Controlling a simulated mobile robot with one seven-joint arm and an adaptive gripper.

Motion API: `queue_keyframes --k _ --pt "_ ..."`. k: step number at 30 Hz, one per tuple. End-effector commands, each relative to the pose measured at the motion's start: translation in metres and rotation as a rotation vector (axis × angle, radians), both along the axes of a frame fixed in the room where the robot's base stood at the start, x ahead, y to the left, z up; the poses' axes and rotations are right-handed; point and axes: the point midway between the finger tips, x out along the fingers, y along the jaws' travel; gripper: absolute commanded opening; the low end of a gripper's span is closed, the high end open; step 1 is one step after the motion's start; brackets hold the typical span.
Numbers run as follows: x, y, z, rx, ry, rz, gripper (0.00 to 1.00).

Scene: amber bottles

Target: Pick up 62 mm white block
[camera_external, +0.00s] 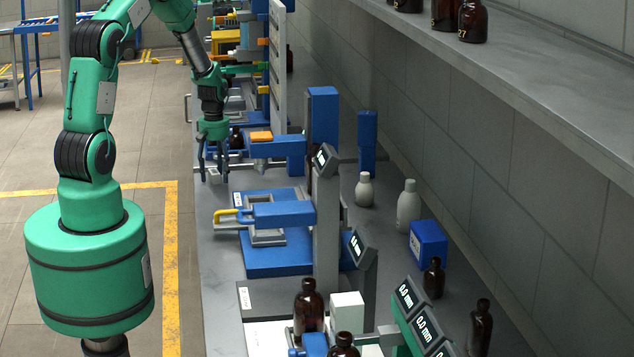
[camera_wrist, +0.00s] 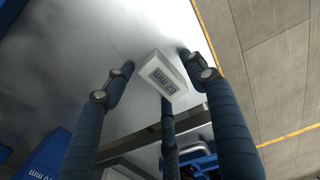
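The white block (camera_wrist: 162,77) shows in the wrist view with dark lettering that looks like "62 mm" on its top face. It sits on the grey bench, turned at an angle. My gripper (camera_wrist: 160,72) has its three dark blue fingers spread around the block. A gap shows between the block and the left finger; the other two fingertips are close to it, and I cannot tell whether they touch. In the external view my gripper (camera_external: 214,174) points down at the bench's left edge, with the small pale block (camera_external: 214,178) between its fingers.
A blue measuring fixture (camera_external: 278,255) stands nearer the camera, and another with an orange top (camera_external: 262,136) is just right of my gripper. White bottles (camera_external: 408,205), a blue box (camera_external: 428,244) and amber bottles (camera_external: 308,308) stand on the bench. Its left edge is close to my gripper.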

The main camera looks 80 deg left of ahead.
Motion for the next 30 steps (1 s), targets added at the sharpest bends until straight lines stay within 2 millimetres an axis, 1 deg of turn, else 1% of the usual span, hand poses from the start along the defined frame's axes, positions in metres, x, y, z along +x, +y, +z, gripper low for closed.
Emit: queue_keyframes --k 1,3,5,6,7,20,26,30 --pt "0.0 0.0 0.0 0.0 0.0 0.0 0.43" --pt "0.0 0.0 0.0 0.0 0.0 0.0 0.29" --pt "0.0 0.0 0.0 0.0 0.0 0.0 0.17" --pt "0.0 0.0 0.0 0.0 0.0 0.0 0.1" --pt "0.0 0.0 0.0 0.0 0.0 0.0 0.07" --pt "0.0 0.0 0.002 0.0 0.0 0.0 0.07" --pt "0.0 0.001 0.014 0.002 -0.002 0.0 0.07" --pt "0.0 0.001 0.031 0.001 -0.001 0.0 0.07"
